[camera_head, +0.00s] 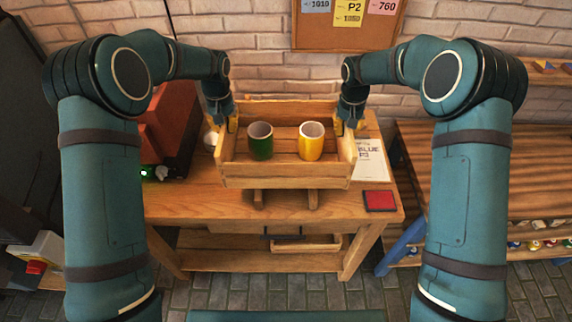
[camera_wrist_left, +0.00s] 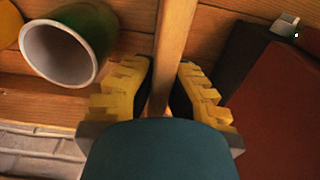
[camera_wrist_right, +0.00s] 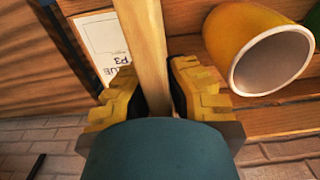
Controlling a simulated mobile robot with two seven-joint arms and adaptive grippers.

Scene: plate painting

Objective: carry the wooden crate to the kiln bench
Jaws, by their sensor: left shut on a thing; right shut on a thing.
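The wooden crate (camera_head: 285,183) is upright and roughly level in front of me, over the wooden workbench (camera_head: 180,205). Inside it stand a green cup (camera_head: 260,146) on the left and a yellow cup (camera_head: 311,146) on the right, apart from each other. My left gripper (camera_head: 231,122) is shut on the crate's left wall, which runs between its yellow fingers in the left wrist view (camera_wrist_left: 160,95). My right gripper (camera_head: 347,124) is shut on the right wall, also seen between the fingers in the right wrist view (camera_wrist_right: 151,95). Whether the crate touches anything beneath is unclear.
A red box-like device (camera_head: 167,125) with a green light stands left of the crate. A printed sheet (camera_head: 371,162) and a red square pad (camera_head: 380,201) lie to the right. A slatted wooden bench (camera_head: 470,170) stands further right. A brick wall is behind.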

